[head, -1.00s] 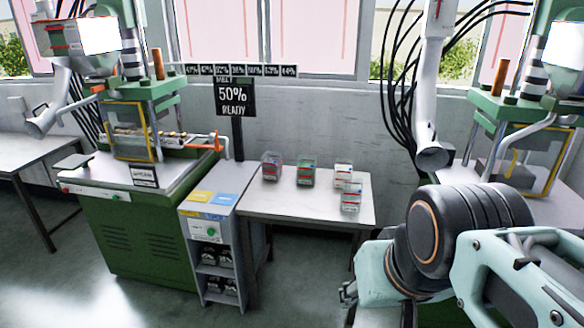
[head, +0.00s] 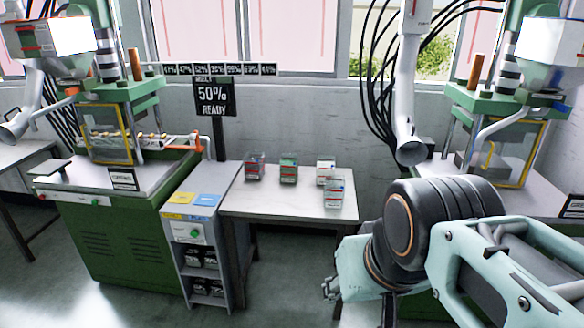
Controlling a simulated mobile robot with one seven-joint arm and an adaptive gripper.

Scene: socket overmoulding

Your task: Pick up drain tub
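Several small clear tubs stand on the white table in the middle of the head view. One has red and dark contents or labelling (head: 254,168), one is green (head: 289,169), and two whitish ones with coloured labels stand at the right, one behind (head: 325,172) and one in front (head: 334,193). Their labels are too small to read, so I cannot tell which is the drain tub. My gripper (head: 330,288) shows only in part at the lower right, beside and below the table's right end, apart from the tubs. Its fingers are mostly hidden by my arm.
The white table (head: 270,207) has bare surface in front of the tubs. A grey shelf cabinet (head: 200,232) adjoins it at left, beside a green moulding machine (head: 120,240). A second machine (head: 500,160) stands at right. A sign (head: 212,97) reads 50% READY.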

